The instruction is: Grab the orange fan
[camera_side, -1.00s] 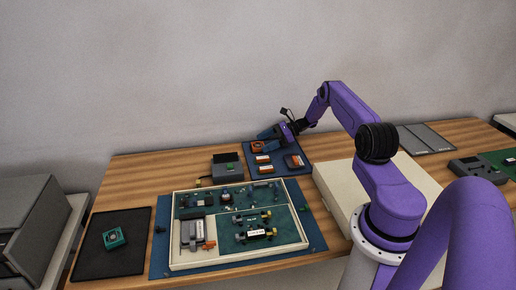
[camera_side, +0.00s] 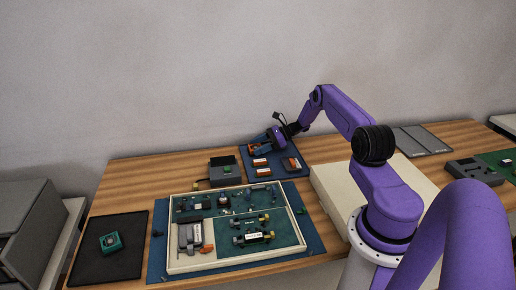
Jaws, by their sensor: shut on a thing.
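The orange fan (camera_side: 257,150) is at the back left of the dark blue mat (camera_side: 305,170). It is small and partly hidden by the jaws. My gripper (camera_side: 259,143) reaches in from the right with its blue fingers and is shut on the fan. I cannot tell whether the fan touches the mat or is slightly above it.
Several orange-and-white parts (camera_side: 261,162) lie on the same mat, close to the gripper. A grey box (camera_side: 225,170) stands left of the mat. A cream-rimmed tray (camera_side: 300,228) of components is in front. A teal fan (camera_side: 110,242) lies on a black mat (camera_side: 128,268) at left.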

